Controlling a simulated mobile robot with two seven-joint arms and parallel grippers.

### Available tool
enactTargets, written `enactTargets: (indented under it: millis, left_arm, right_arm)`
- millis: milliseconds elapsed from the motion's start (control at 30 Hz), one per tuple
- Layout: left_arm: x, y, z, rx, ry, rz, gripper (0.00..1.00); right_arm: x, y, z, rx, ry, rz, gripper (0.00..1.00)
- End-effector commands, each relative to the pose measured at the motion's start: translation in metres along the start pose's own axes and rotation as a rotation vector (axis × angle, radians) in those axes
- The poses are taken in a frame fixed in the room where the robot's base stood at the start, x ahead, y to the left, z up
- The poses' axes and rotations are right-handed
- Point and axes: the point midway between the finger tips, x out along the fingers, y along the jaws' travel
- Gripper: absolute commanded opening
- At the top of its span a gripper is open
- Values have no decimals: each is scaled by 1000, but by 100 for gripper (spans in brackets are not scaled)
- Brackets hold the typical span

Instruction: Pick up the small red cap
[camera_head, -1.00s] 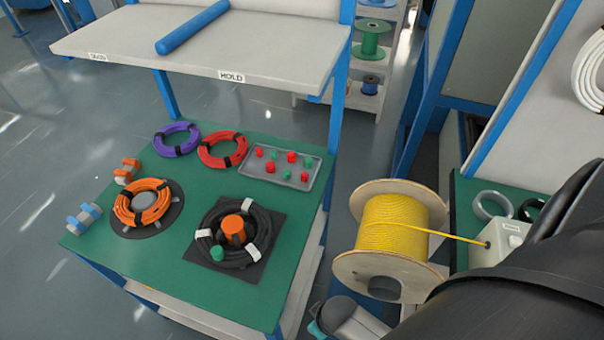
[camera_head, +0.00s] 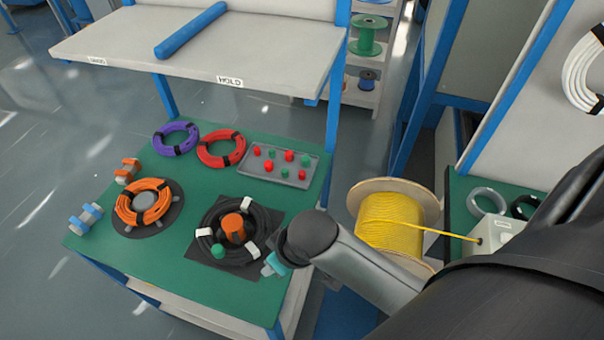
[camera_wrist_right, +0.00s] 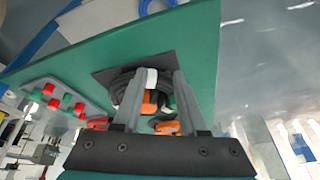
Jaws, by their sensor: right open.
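Several small red caps (camera_head: 268,165) stand among small green caps (camera_head: 285,172) on a grey tray (camera_head: 262,176) at the back right of the green table. They also show at the left of the right wrist view (camera_wrist_right: 48,89). Which red cap is meant I cannot tell. My left gripper is not in view.
A black cable coil (camera_head: 262,222) with an orange cylinder (camera_head: 233,226) and a green cap (camera_head: 218,251) lies front right. Orange (camera_head: 142,215), purple (camera_head: 176,139) and red coils (camera_head: 221,149) lie around. A shelf (camera_head: 200,50) overhangs behind. A yellow spool (camera_head: 392,218) stands right.

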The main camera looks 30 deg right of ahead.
Motion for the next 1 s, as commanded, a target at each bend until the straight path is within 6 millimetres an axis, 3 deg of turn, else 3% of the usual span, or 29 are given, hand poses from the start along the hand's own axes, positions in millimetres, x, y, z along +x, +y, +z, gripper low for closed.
enactTargets:
  millis: [233,433,700,800,1000]
  left_arm:
    - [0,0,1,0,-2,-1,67]
    - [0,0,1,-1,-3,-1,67]
    - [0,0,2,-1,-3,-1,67]
    - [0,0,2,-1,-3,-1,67]
    - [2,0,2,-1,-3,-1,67]
  right_arm:
    - [33,26,-35,-13,-6,-8,42]
    - [56,90,-67,58,-21,41,42]
    - [50,198,-102,238,0,153,42]
    - [42,228,-110,295,16,185,42]
    - [40,251,-116,342,30,206,42]
